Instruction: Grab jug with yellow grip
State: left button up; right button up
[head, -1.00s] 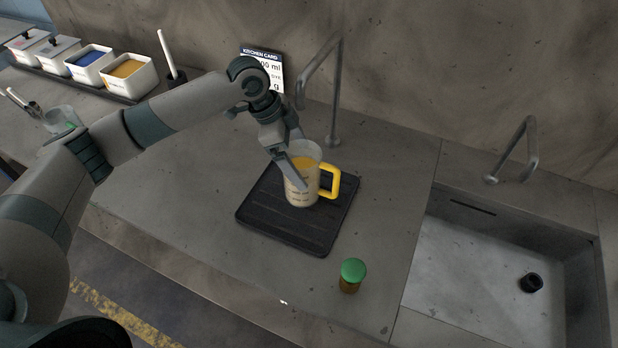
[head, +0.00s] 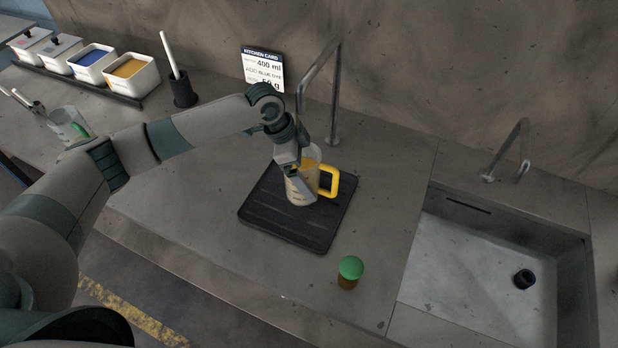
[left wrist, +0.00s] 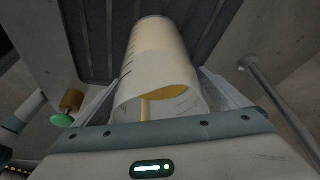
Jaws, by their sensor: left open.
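The jug with the yellow grip (head: 303,189) stands upright on a black ribbed mat (head: 262,222). Its yellow handle (head: 331,181) points right, and something yellow shows inside it. My left gripper (head: 296,181) is open and comes down on the jug from above. In the left wrist view the jug (left wrist: 165,60) lies between the two spread fingers (left wrist: 160,95), one on each side. I cannot tell whether the fingers touch the wall. My right gripper is not in view.
A green-capped bottle (head: 350,271) stands in front of the mat, left of the sink (head: 470,270). A tap (head: 331,95) rises behind the mat. A kitchen card (head: 262,68), a black holder (head: 183,90), white bins (head: 130,75) and a green-handled jug (head: 66,124) are at the left.

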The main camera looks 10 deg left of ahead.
pick_arm(q)
jog(key=shift+w+r, duration=0.1)
jog(key=c, duration=2)
jog(key=shift+r+b, duration=0.3)
jog(key=shift+r, duration=0.05)
jog(key=shift+r+b, duration=0.85)
jog(key=shift+r, duration=0.3)
jog(key=shift+a+r, duration=0.15)
jog(key=shift+s+a+r+b, duration=0.1)
jog(key=shift+s+a+b, duration=0.75)
jog(key=shift+a, duration=2.05)
jog(key=shift+s+a+f+b, duration=0.1)
jog(key=shift+s+a+b, duration=0.25)
jog(key=shift+a+b, duration=1.75)
jog(key=shift+s+a+r+b, duration=0.1)
jog(key=shift+s+a+b, duration=0.4)
jog(key=shift+a, duration=3.15)
jog(key=shift+s, duration=0.1)
